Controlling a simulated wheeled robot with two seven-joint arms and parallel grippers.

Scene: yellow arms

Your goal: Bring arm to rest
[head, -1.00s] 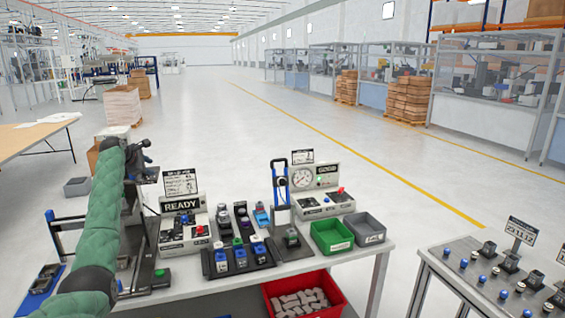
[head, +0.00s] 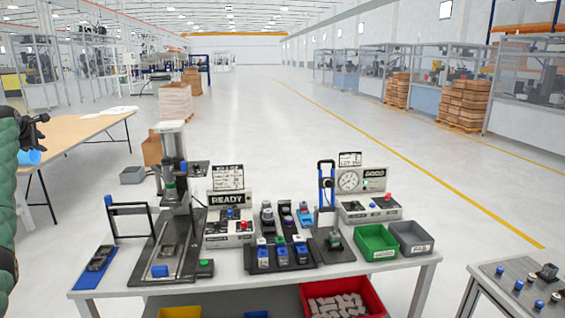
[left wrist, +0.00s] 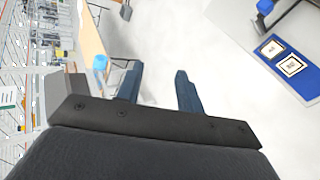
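My left arm is green-sleeved and runs up the left edge of the head view. Its dark left gripper (head: 40,126) is at the far left, off to the left of the workbench (head: 405,262). In the left wrist view the two fingers of the left gripper (left wrist: 158,70) stand apart with nothing between them, so it is open and empty. Open floor shows beyond the fingers. My right arm and right gripper are in neither view.
A wooden table (head: 85,128) lies behind the left gripper, with a light-blue object (head: 30,157) near it. The bench carries a press (head: 173,190), a blue mat (head: 95,277), a green bin (head: 376,240) and a grey bin (head: 410,238). The aisle behind is clear.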

